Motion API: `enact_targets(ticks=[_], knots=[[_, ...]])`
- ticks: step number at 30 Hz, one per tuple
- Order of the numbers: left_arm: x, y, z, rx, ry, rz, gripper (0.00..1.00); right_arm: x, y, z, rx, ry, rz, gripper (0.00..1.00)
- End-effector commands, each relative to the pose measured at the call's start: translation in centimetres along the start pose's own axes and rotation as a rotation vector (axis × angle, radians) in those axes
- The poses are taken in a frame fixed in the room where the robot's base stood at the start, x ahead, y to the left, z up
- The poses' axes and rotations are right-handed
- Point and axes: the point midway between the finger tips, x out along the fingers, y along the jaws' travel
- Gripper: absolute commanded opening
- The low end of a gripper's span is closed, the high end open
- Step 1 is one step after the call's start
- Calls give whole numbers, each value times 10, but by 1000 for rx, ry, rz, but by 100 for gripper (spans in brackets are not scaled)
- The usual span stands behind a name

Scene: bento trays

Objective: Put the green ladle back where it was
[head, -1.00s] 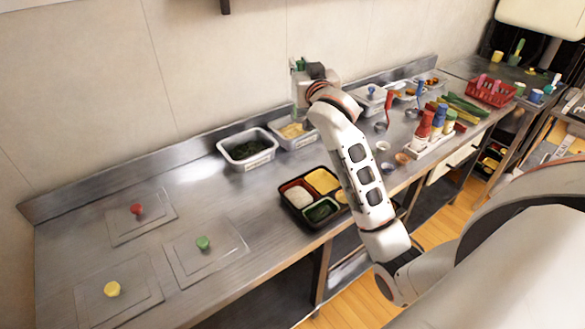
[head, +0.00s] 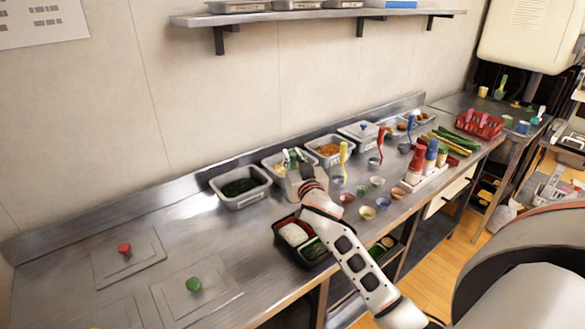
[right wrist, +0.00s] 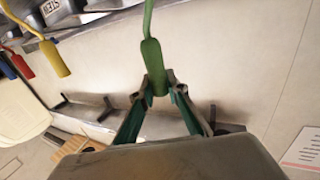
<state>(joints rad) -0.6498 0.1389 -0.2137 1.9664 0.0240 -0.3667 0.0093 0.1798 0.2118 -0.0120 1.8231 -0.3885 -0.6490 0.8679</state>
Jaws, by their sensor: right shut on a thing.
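My right gripper (head: 293,158) is over the counter beside the container of pale yellow food (head: 268,161). In the right wrist view, my right gripper (right wrist: 162,88) is shut on the handle of the green ladle (right wrist: 151,55). The ladle's bowl end is out of that frame, and in the head view the arm and fingers hide most of the ladle. A yellow-handled ladle (head: 343,153), a red-handled ladle (head: 380,138) and a blue-handled ladle (head: 410,123) stand to the right along the containers. My left gripper is not in view.
A dark bento tray (head: 318,264) lies below my right arm. A container of dark greens (head: 262,190) is left of the gripper. Small bowls (head: 367,213) and squeeze bottles (head: 417,158) stand to the right. A wall shelf (head: 330,15) is above. The left counter has lids (head: 130,268) with knobs.

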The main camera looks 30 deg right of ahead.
Motion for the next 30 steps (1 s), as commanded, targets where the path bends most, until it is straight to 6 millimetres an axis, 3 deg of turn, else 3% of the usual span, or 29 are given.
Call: enact_targets(ticks=[3, 6, 20, 21, 22, 30], knots=[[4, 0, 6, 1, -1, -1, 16, 0, 0, 22, -1, -3, 0, 0], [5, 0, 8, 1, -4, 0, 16, 0, 0, 30, 0, -1, 0, 0], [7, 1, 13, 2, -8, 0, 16, 0, 0, 36, 1, -1, 0, 0], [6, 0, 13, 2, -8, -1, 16, 0, 0, 36, 1, -1, 0, 25], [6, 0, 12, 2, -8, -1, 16, 0, 0, 36, 0, -2, 0, 31], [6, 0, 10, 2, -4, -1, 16, 0, 0, 35, 0, -1, 0, 31]])
